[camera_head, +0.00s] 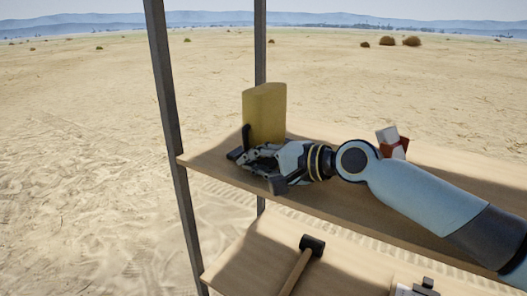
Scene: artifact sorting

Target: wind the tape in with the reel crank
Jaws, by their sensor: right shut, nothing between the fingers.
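A yellow, block-like thing with rounded edges (265,112) stands upright on the upper shelf near its left end. It may be the tape reel, but I cannot tell. A dark upright piece (246,136) shows against its lower left; I cannot tell whether it is a crank or part of my gripper. My right gripper (256,160) is just in front of the yellow thing's base, its fingers pointing left. It is shut and empty, and hides the base. I cannot tell whether it touches the yellow thing. No tape can be made out. My left gripper is not in view.
The wooden upper shelf (215,163) hangs between dark posts (170,110). A red and white item (392,142) stands behind my right arm. On the lower shelf lie a black-headed mallet (312,245) and a partly cut-off clipboard (422,288). Open sand lies beyond.

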